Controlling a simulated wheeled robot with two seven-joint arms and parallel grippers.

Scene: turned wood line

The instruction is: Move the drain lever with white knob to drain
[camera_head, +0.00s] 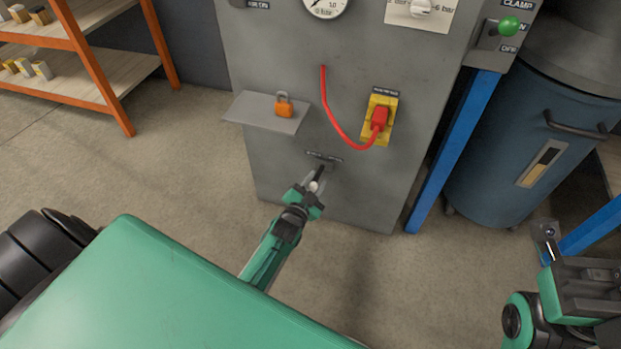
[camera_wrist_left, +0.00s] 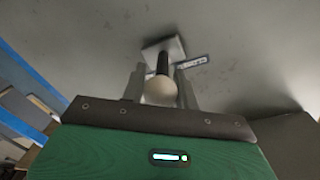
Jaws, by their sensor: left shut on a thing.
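The drain lever's white knob (camera_wrist_left: 160,91) sits between the two fingers of my left gripper (camera_wrist_left: 160,88) in the left wrist view. Its dark stem (camera_wrist_left: 162,63) runs to a pale square plate (camera_wrist_left: 164,48) on the grey cabinet. A small label beside the plate is too small to read. In the head view my left gripper (camera_head: 316,184) is at the low front of the cabinet, shut on the white knob (camera_head: 314,186). The fingers partly hide the lever there. My right gripper (camera_head: 548,243) is at the right edge, away from the lever; its jaw opening is unclear.
The grey cabinet (camera_head: 270,60) carries a small shelf (camera_head: 250,111) with an orange padlock (camera_head: 284,108). A blue post (camera_head: 455,150) and blue drum (camera_head: 510,150) stand right.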

